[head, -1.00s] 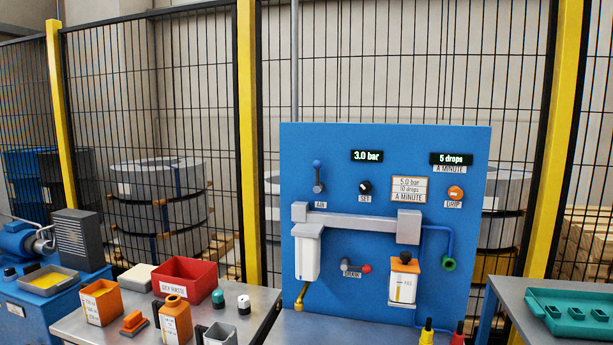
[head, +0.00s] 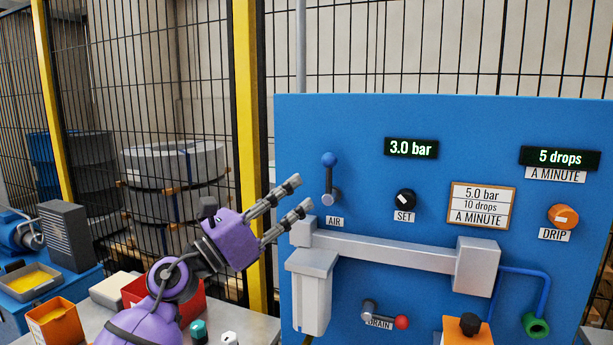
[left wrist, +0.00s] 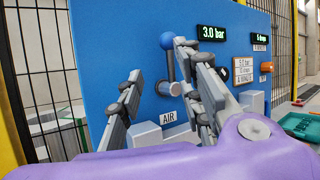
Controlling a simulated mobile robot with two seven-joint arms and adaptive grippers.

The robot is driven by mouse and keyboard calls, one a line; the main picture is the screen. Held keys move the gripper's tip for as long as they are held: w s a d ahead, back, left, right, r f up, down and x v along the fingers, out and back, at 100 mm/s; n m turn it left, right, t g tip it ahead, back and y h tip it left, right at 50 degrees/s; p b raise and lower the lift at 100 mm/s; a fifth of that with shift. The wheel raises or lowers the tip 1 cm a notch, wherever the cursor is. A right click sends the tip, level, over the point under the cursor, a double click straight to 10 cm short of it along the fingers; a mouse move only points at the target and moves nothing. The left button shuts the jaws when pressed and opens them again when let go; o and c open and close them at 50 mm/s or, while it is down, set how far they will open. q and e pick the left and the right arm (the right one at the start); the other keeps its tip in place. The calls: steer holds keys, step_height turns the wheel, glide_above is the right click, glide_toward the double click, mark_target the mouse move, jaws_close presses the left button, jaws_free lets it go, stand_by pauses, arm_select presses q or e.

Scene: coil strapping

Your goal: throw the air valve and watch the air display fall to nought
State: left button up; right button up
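The air valve (head: 329,180) is on the upper left of the blue panel (head: 355,125), above the AIR label. Its blue-knobbed lever points up, and the left wrist view shows the blue knob (left wrist: 167,41) between my fingers in the picture. The air display (head: 411,148) reads 3.0 bar. My left gripper (head: 300,195), purple with grey fingers, is open and empty just left of the valve. In the left wrist view its fingers (left wrist: 155,75) are spread apart; whether they touch the lever I cannot tell. My right gripper is not in view.
Right of the valve are the SET knob (head: 405,200), a settings card (head: 482,205) and the orange DRIP knob (head: 563,216). A grey horizontal pipe (head: 385,250) runs below. The red-tipped DRAIN lever (head: 401,322) is lower. A red bin (head: 135,290) stands on the bench at left.

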mark_target(327, 174)
arm_select(q)
steer(key=shift+m+g, duration=0.3)
steer(key=shift+m, duration=0.5)
steer(key=x, duration=0.2)
steer(key=p+x, duration=0.1)
steer(key=x, duration=0.1)
steer(key=s+d+x, duration=0.1)
steer(key=x, duration=0.2)
steer(key=shift+d, duration=0.1)
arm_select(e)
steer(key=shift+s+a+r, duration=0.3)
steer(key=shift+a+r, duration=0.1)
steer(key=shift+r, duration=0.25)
arm_select(q)
steer(key=shift+w, duration=0.1)
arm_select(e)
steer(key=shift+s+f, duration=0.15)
arm_select(q)
jaws_close()
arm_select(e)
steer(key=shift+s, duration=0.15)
